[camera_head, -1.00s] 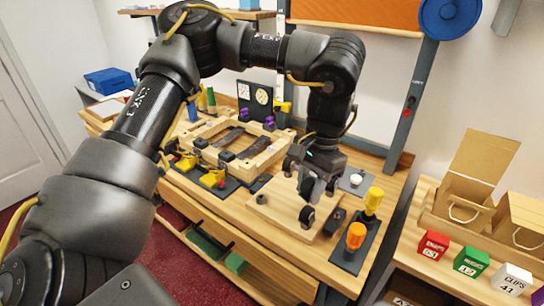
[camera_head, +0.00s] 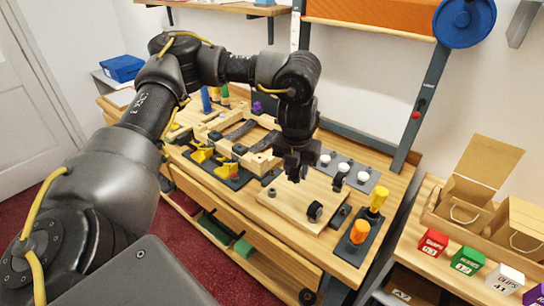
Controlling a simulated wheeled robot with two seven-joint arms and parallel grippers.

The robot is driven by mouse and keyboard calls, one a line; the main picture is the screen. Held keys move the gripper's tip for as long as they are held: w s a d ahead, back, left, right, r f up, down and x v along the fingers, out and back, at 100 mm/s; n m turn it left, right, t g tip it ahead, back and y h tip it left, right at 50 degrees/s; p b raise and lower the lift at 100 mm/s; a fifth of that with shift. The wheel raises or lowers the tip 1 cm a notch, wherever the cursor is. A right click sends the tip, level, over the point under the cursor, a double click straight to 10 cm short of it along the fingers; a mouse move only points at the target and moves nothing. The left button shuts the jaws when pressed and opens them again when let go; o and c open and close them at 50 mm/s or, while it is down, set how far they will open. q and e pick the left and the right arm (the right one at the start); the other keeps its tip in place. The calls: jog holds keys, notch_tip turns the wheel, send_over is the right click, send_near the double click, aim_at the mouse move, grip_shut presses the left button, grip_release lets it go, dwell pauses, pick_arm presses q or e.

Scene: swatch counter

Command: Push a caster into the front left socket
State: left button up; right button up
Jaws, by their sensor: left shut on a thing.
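A light wooden board (camera_head: 290,208) lies on the workbench. One black-wheeled caster (camera_head: 315,211) stands at its right front part and another caster (camera_head: 340,177) near its right back corner. A small dark socket (camera_head: 271,192) shows at the board's front left. My left gripper (camera_head: 295,174) points down over the board's back left part, behind and right of that socket. It is shut on a small dark thing, likely a caster, mostly hidden by the fingers. I cannot tell whether it touches the board. My right gripper is out of view.
Right of the board are a dark stand with an orange-handled tool (camera_head: 359,232) and a yellow-handled tool (camera_head: 377,197). A grey plate with white knobs (camera_head: 343,167) lies behind. Yellow clamps (camera_head: 202,154) and a wooden frame (camera_head: 252,160) are left. Boxes stand on the right shelf.

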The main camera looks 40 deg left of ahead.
pick_arm(q)
jog(key=a+f+m+h+p, duration=0.1)
jog(key=a+m+h+p, duration=0.1)
jog(key=a+m, duration=0.6)
jog(key=m, duration=0.7)
jog(key=shift+a+f+g, duration=0.2)
jog(key=shift+f+g, duration=0.15)
jog(key=shift+g, duration=0.05)
jog(key=shift+f, duration=0.15)
notch_tip(320, 180, down, 4)
jog(key=b, duration=0.4)
jog(key=shift+f+b, duration=0.1)
jog(key=shift+b, duration=0.2)
jog(key=shift+f+b, duration=0.45)
jog(key=shift+f, duration=0.4)
jog(key=shift+d, duration=0.1)
jog(key=shift+f+p, duration=0.1)
jog(key=shift+p, duration=0.2)
jog(key=shift+f, duration=0.75)
